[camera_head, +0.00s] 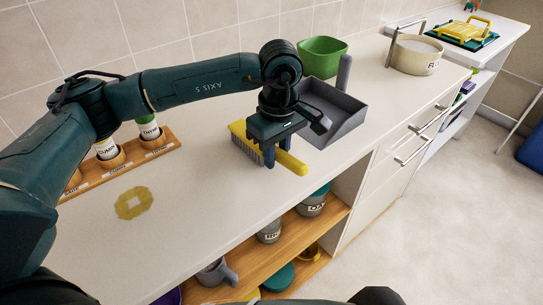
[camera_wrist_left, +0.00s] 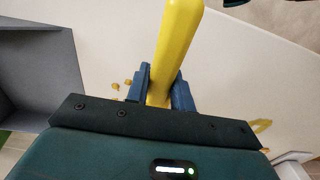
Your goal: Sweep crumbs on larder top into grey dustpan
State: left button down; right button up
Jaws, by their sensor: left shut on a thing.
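My left gripper (camera_head: 270,153) is shut on the yellow handle of a brush (camera_head: 294,164) at the white larder top (camera_head: 205,205). The brush's bristle end shows on the left of the fingers. In the left wrist view the yellow handle (camera_wrist_left: 178,45) runs up between the two blue fingers (camera_wrist_left: 160,90). The grey dustpan (camera_head: 340,128) lies just behind and right of the brush, with its handle upright; part of it shows in the left wrist view (camera_wrist_left: 35,85). A few tan crumbs (camera_wrist_left: 127,83) lie beside the fingers there. My right gripper is not in view.
A green bowl (camera_head: 322,58) stands behind the dustpan, and a pale pot (camera_head: 415,55) stands farther right. A wooden rack with jars (camera_head: 118,163) is at the left back. Open shelves (camera_head: 260,255) hold jars below.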

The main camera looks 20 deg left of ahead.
pick_arm(q)
jog(key=shift+w+d+b, duration=0.15)
jog(key=shift+w+d, duration=0.2)
jog(key=shift+w, duration=0.2)
jog(key=shift+w+d+b, duration=0.15)
jog(key=shift+w+d, duration=0.15)
jog(key=shift+w, duration=0.25)
jog(key=shift+w+d+b, duration=0.35)
jog(key=shift+w+d, duration=0.1)
jog(key=shift+w, duration=0.4)
jog(key=shift+w+d+b, duration=0.3)
jog(key=shift+w+d, duration=0.15)
jog(key=shift+w, duration=0.35)
jog(key=shift+w+d+f, duration=0.1)
jog(key=shift+w+d, duration=0.15)
jog(key=shift+w, duration=0.2)
jog(key=shift+w+d+b, duration=0.2)
jog(key=shift+w+d, duration=0.1)
jog(key=shift+w, duration=0.2)
jog(key=shift+w+d+b, duration=0.15)
jog(key=shift+w+d, duration=0.15)
jog(key=shift+w, duration=0.2)
jog(key=shift+w, duration=0.15)
jog(key=shift+w+d+r, duration=0.1)
jog(key=shift+w+d, duration=0.2)
jog(key=shift+w, duration=0.25)
jog(key=shift+w+d+r, duration=0.1)
jog(key=shift+w+d, duration=0.2)
jog(key=shift+w, duration=0.2)
